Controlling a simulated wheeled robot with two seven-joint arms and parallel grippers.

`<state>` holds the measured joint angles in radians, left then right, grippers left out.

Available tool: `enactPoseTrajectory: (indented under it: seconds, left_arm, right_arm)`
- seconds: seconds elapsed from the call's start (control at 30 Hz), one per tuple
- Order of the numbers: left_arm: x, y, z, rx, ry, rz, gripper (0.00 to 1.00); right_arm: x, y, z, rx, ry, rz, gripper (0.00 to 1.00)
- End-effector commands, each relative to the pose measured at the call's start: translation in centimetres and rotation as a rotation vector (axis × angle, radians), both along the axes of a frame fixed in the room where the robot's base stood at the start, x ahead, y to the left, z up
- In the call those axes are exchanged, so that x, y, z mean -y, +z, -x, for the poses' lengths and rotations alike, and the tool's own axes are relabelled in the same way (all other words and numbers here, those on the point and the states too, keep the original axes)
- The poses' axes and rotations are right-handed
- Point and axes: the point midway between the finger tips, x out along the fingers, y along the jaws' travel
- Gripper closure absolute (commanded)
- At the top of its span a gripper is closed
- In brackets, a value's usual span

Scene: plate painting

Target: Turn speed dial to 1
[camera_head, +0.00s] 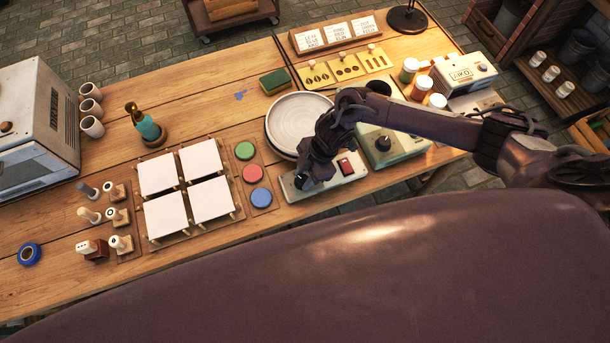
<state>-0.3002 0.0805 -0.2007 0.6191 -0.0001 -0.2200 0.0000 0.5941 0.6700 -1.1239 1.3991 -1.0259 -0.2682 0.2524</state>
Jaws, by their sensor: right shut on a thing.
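A pale control box (350,178) with a red switch (346,167) lies near the table's front edge, below the white round plate (297,118). My right gripper (304,183) reaches down onto the left end of this box. It is shut on the speed dial there. The fingers and wrist cover the dial, so its pointer and markings cannot be read. My left gripper is not in view.
A greenish box (408,147) with a black knob stands right of the control box, under my forearm. Colored pads (261,197) and white tiles (210,199) lie to the left. Paint jars (421,88) stand behind my arm.

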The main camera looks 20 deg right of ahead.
Motion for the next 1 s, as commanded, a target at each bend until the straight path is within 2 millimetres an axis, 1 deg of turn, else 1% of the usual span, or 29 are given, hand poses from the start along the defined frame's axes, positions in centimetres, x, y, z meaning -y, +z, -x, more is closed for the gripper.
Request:
enactPoseTrajectory:
  seconds: [0.03,0.6,0.8,1.0]
  left_arm:
    - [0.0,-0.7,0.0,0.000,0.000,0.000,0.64]
    - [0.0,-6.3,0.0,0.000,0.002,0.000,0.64]
    - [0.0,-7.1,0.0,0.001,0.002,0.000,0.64]
    - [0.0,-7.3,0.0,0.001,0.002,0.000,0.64]
  right_arm:
    - [-0.1,-0.2,-0.3,0.004,0.035,-0.001,0.91]
    - [-0.3,-0.3,-0.7,0.006,0.559,-0.001,0.91]
    - [-0.3,0.0,-0.8,0.005,0.719,0.000,0.91]
    - [-0.3,0.2,-0.8,0.004,0.833,0.001,0.91]
